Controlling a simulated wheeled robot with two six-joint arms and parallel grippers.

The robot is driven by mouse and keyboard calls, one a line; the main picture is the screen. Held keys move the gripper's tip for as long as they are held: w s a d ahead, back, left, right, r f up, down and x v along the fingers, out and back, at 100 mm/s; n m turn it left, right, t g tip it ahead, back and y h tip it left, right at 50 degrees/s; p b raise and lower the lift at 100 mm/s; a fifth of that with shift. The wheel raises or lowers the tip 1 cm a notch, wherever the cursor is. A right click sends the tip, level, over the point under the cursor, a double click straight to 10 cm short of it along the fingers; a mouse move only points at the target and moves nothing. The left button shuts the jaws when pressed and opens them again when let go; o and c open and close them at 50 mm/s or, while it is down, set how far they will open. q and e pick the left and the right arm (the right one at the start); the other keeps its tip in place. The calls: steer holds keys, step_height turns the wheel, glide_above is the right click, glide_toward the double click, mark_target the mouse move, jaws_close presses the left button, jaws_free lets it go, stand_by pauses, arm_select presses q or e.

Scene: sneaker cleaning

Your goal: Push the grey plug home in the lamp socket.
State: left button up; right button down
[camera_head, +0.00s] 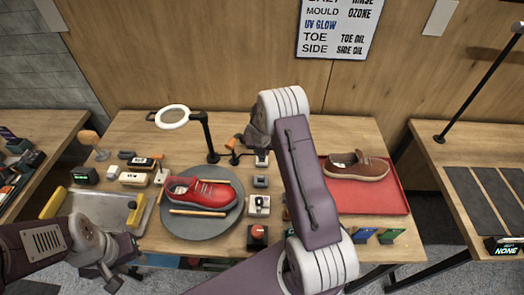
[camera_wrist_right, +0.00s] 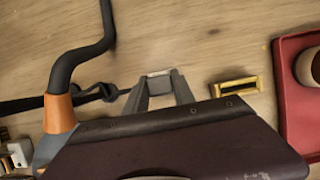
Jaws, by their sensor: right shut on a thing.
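My right gripper (camera_wrist_right: 158,90) is shut on a small grey block, which I take to be the grey plug (camera_wrist_right: 159,74); only its end shows between the fingertips. A dark cord runs in from the left toward it. A yellow-rimmed dark slot (camera_wrist_right: 234,88), possibly the lamp socket, lies on the wood just right of the fingertips, apart from them. In the head view my right gripper (camera_head: 262,150) is at the back of the table, partly hidden by my arm. My left gripper (camera_head: 112,278) hangs at the front left, away from these things; its jaw opening is unclear.
A red sneaker (camera_head: 200,192) lies on a round grey mat (camera_head: 205,231). A brown shoe (camera_head: 356,166) is on a red tray (camera_head: 372,205) at right. A ring lamp (camera_head: 173,117) stands at the back. An orange-sleeved black stem (camera_wrist_right: 60,112) rises close left of my right gripper.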

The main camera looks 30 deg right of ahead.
stand_by(0.5)
steer(key=shift+p, duration=0.3)
stand_by(0.4)
steer(key=shift+p, duration=0.35)
stand_by(0.4)
steer(key=shift+f+b, duration=0.95)
steer(key=shift+f, duration=0.4)
steer(key=c, duration=1)
jaws_free()
